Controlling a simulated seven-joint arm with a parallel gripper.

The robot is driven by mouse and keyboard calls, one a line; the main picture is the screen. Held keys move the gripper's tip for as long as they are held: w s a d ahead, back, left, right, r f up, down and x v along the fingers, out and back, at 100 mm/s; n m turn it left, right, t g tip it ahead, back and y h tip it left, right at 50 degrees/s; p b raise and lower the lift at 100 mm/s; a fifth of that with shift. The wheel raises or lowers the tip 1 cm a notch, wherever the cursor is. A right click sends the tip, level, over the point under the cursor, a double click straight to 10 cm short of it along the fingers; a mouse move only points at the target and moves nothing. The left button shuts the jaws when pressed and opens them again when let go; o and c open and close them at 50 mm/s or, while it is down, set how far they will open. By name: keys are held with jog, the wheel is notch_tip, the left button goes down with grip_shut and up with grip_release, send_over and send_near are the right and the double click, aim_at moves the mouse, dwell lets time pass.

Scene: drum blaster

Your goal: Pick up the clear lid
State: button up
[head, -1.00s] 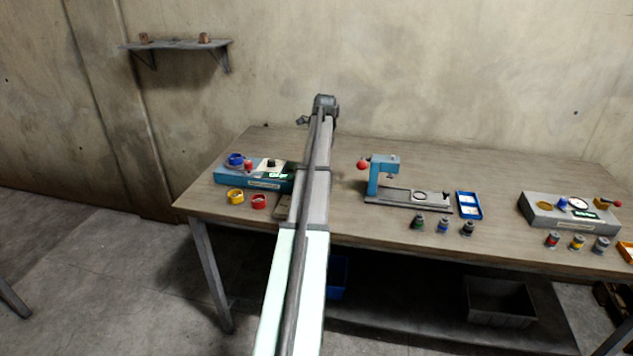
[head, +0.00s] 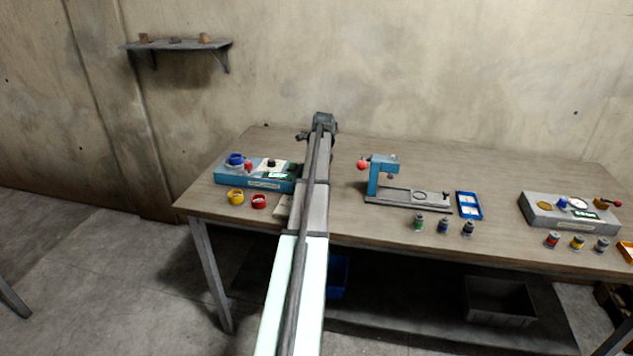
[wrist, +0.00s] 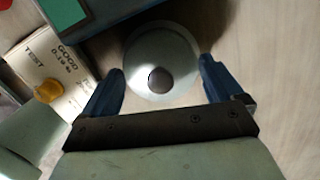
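The clear lid (wrist: 160,45) is a pale, see-through round disc with a dark round knob (wrist: 159,80) on top. It lies on the wooden table in the wrist view. My gripper (wrist: 162,72) is open, with one blue finger on each side of the lid's near part. The knob sits between the fingers, and nothing is clamped. Whether the fingers are level with the lid or above it, I cannot tell. In the head view my arm hides the lid and the fingers.
A blue tester box (head: 254,179) with a green screen stands close by on the left. A card marked TEST and GOOD (wrist: 52,70) lies left of the gripper.

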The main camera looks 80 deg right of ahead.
jog(key=c, duration=0.5)
jog(key=shift+c, duration=0.2)
notch_tip(320, 180, up, 9)
jog(key=shift+f, duration=0.1)
jog(key=w+r, duration=0.3)
jog(key=w, duration=1.3)
jog(key=w+r, duration=0.2)
jog(key=w, duration=1.3)
jog(key=shift+f, duration=2.95)
